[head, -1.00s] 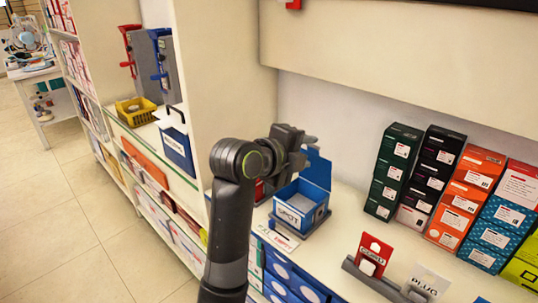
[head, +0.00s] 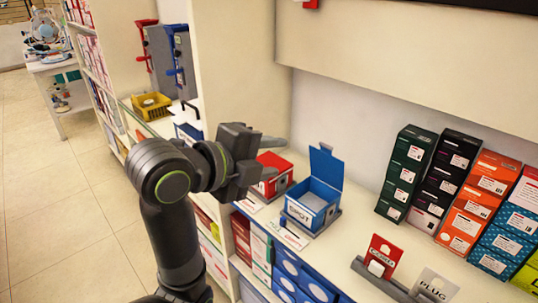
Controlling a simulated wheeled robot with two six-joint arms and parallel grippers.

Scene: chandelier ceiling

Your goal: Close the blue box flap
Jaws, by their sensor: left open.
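The blue box (head: 307,205) stands on the counter in a grey holder, with a white label on its front. Its blue flap (head: 326,166) stands up at the back, so the box is open and its pale inside shows. My left gripper (head: 262,165) is open and empty, to the left of the blue box and apart from the flap. It partly covers a red box (head: 273,174) just left of the blue one. My right gripper is not in view.
Stacked green, black, orange and blue cartons (head: 462,200) line the wall at right. A red card stand (head: 381,254) and a plug sign (head: 433,286) stand nearer me. A shelf with a yellow basket (head: 151,106) is at left. Counter between blue box and cartons is clear.

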